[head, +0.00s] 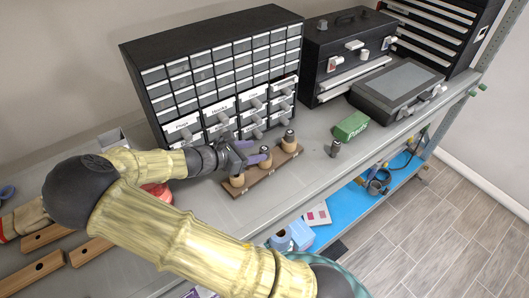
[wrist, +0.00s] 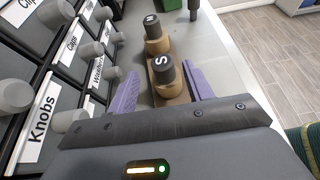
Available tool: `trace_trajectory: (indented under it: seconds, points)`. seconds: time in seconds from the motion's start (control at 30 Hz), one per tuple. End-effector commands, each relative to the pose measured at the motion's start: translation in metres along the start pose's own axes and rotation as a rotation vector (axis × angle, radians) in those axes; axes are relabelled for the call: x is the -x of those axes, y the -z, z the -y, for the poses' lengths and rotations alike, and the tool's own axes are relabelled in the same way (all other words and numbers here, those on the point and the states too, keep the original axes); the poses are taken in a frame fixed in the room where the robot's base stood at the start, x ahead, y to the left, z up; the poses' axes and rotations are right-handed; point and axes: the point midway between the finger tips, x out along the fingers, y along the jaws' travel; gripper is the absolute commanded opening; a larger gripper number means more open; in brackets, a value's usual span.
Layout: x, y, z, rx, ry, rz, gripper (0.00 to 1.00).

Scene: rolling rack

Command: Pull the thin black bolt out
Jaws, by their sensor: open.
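A black-topped bolt marked "S" (wrist: 165,68) stands upright in a tan wooden block (wrist: 171,90), on a brown wooden rack. A second black bolt (wrist: 152,27) stands in the block behind it; its mark is too small to read surely. In the head view the rack (head: 263,178) bears three tan blocks, with a black bolt (head: 289,135) in the far-right one. My gripper (head: 250,153) is open over the rack. In the wrist view its purple fingers (wrist: 160,78) stand either side of the "S" bolt, apart from it. Which bolt is thin is hard to tell.
A drawer cabinet (head: 205,85) with grey knobs stands close behind the rack. A green box (head: 351,126) and a dark loose piece (head: 334,148) stand to the right. A black toolbox (head: 345,55) and a grey case (head: 398,90) stand farther right. The bench front is clear.

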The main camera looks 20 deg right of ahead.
Motion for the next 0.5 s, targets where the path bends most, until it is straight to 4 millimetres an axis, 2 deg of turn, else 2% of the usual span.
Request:
trace_trajectory:
  seconds: [0.3,0.5]
  points:
    - [-0.039,-0.004,0.004,0.002,0.004,0.004,0.51]
    - [-0.048,-0.002,0.004,0.000,0.002,0.000,0.51]
